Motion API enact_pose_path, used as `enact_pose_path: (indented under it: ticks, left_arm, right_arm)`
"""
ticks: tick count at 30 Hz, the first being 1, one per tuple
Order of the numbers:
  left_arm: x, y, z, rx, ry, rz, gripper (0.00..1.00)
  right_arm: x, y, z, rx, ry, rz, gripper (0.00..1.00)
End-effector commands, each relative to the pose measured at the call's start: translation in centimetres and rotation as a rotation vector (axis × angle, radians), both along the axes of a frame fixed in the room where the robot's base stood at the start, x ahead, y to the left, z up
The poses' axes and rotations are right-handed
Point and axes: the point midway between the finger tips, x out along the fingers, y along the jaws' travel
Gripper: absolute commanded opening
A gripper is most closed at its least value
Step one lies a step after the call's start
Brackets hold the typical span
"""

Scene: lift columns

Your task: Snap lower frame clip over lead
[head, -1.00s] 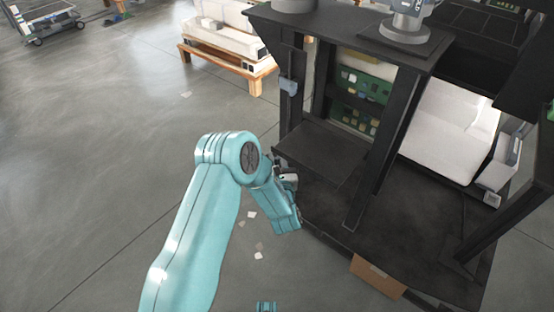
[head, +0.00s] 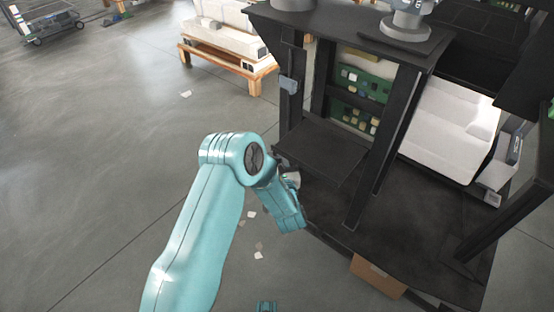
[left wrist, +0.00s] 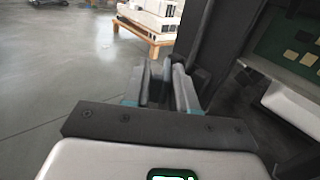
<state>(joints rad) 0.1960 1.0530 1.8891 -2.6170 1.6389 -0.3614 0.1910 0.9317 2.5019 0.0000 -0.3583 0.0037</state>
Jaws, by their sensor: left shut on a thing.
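My left arm comes up from the bottom of the head view and bends down at its elbow. My left gripper (head: 287,178) is at the front left post of the black frame (head: 300,60), partly hidden by my own arm. In the left wrist view the fingers (left wrist: 166,85) are close together, shut on a small grey piece beside the dark post. It appears to be the lower frame clip, mostly hidden between the fingers. A blue-grey upper clip (head: 288,86) sits higher on the same post. I cannot make out the lead.
Green circuit boards (head: 362,88) stand inside the frame, with a white padded block (head: 445,130) to the right. A cardboard piece (head: 377,276) lies at the frame's front edge. A wooden pallet (head: 228,66) with white goods stands behind. The floor at left is open, with paper scraps.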

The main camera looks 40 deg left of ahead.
Motion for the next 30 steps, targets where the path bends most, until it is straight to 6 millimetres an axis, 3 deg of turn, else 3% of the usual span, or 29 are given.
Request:
enact_pose_path:
  ticks: [10, 23, 24, 25, 30]
  left_arm:
    - [1.0, -1.1, -0.3, 0.002, -0.009, 0.285, 0.00]
    - [1.0, -1.2, 0.0, -0.002, -0.001, 0.351, 0.00]
    - [1.0, -1.2, 0.0, -0.002, -0.001, 0.351, 0.33]
    - [1.0, -1.2, 0.0, -0.002, -0.001, 0.351, 0.39]
    - [1.0, -1.2, 0.0, -0.002, -0.001, 0.348, 0.39]
  right_arm:
    - [0.9, -0.6, -3.5, -0.006, -0.020, -0.024, 0.00]
    - [1.3, -0.7, -3.7, -0.008, -0.033, -0.027, 0.00]
    - [1.3, -0.7, -3.7, -0.008, -0.033, -0.027, 0.00]
    - [1.3, -0.7, -3.7, -0.008, -0.033, -0.027, 0.00]
    - [1.3, -0.7, -3.7, -0.008, -0.033, -0.027, 0.00]
